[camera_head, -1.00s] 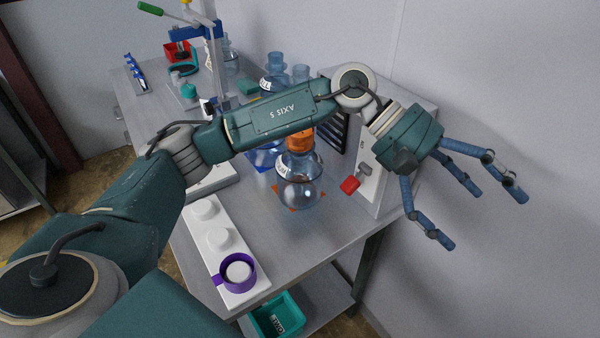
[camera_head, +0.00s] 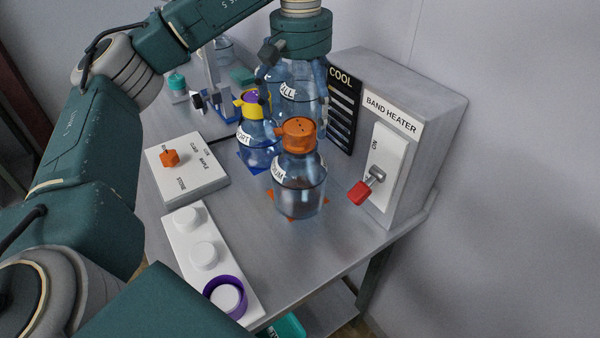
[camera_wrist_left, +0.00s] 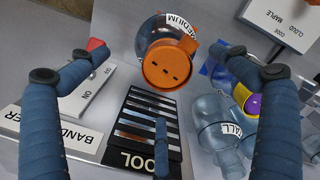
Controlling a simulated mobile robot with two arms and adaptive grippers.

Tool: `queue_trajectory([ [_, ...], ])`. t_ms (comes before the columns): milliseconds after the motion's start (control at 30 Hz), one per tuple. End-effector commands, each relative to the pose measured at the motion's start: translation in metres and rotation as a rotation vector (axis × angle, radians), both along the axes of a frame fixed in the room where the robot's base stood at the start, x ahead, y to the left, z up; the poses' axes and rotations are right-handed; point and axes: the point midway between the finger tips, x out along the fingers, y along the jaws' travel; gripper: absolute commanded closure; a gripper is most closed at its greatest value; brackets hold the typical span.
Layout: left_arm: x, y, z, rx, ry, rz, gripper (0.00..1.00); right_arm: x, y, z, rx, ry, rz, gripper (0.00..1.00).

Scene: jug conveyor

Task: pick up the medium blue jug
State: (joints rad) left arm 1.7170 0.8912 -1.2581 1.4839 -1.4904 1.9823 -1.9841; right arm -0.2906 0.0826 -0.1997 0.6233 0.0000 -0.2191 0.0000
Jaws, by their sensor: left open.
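The medium jug (camera_head: 299,195) is bluish and clear, with an orange lid and a white label partly reading "MEDIUM". It stands upright on the table, at orange corner marks. In the left wrist view, the jug's orange lid (camera_wrist_left: 168,65) shows at the top middle. My left gripper (camera_head: 297,112) hangs fingers down above and behind the jug in the head view. Its fingers are spread, and nothing is held between them. In the left wrist view the fingers flank the lid from both sides, with a third finger below. My right gripper is not in view.
A jug with a yellow and purple lid (camera_head: 257,145) and a clear jug labelled "ALL" (camera_head: 297,98) stand close behind. The band heater box (camera_head: 407,110) with a red-tipped switch is at right. A purple ring (camera_head: 211,298) sits on a white peg board (camera_head: 180,238).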

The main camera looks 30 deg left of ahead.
Motion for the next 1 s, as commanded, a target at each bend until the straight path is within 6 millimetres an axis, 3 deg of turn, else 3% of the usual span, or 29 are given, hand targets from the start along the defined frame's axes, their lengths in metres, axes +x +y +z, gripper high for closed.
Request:
queue_trajectory([
  [100, -0.003, 0.012, -0.008, 0.028, 0.008, 0.003, 0.01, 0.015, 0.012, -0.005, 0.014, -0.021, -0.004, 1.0],
  [200, -0.004, 0.012, -0.023, 0.029, 0.011, 0.002, 0.01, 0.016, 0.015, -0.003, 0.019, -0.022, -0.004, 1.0],
  [433, -0.004, 0.011, -0.051, 0.028, 0.007, 0.002, 0.01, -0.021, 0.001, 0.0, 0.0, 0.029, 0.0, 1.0],
  [567, -0.004, 0.011, -0.059, 0.028, 0.01, 0.002, 0.01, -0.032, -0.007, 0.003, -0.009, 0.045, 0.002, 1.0],
  [800, -0.003, 0.009, -0.094, 0.027, 0.009, 0.003, 0.01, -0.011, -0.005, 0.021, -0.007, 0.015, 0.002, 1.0],
  [1000, -0.003, 0.008, -0.107, 0.026, 0.007, 0.003, 0.01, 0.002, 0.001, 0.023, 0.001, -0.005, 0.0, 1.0],
])
